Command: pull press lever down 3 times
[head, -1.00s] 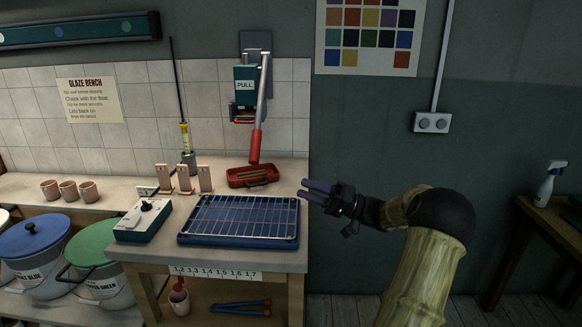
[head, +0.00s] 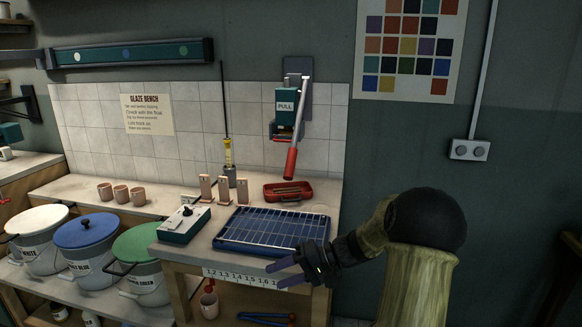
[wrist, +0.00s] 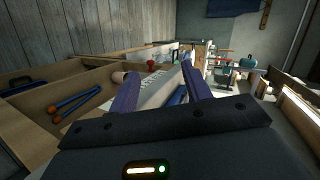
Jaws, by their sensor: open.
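The press (head: 286,113) is a green wall-mounted unit marked PULL, in the head view above the bench. Its lever (head: 298,120) is a pale bar on the right side, hanging down at a slight slant, with a red grip (head: 290,164) at the lower end. My gripper (head: 284,273) is open and empty in front of the bench's front edge, low and well apart from the lever. Its two purple fingers also show spread in the wrist view (wrist: 158,85). The press and lever cannot be made out in the wrist view.
A blue tray with a wire rack (head: 270,232) lies on the bench near my gripper. A red tray (head: 288,192) sits under the lever. Wooden stands (head: 222,190), a yellow-topped float (head: 229,155) and a control box (head: 184,223) stand left.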

